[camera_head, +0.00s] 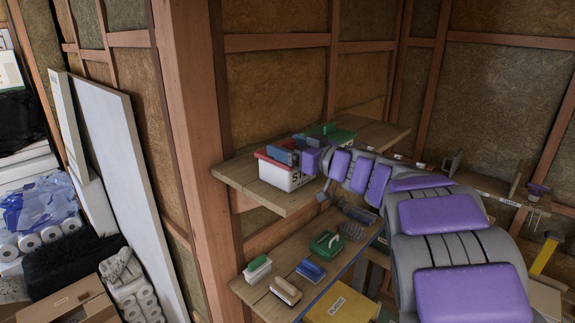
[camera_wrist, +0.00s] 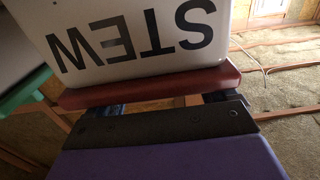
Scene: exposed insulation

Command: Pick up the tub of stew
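The tub of stew (camera_head: 286,177) is a white box with a red lid, upright on the upper wooden shelf in the head view. Its white side with the black word STEW (camera_wrist: 135,40) fills the top of the wrist view, upside down, with the red lid edge below it. My gripper (camera_head: 296,152) is at the tub's lid, its fingers apart. In the wrist view my gripper (camera_wrist: 158,106) shows only small blue finger parts left and right, partly hidden behind the lid. I cannot tell whether they touch the tub.
A green-lidded container (camera_head: 338,137) stands just behind the tub on the upper shelf (camera_head: 378,137). A wooden post (camera_head: 195,130) rises left of the shelves.

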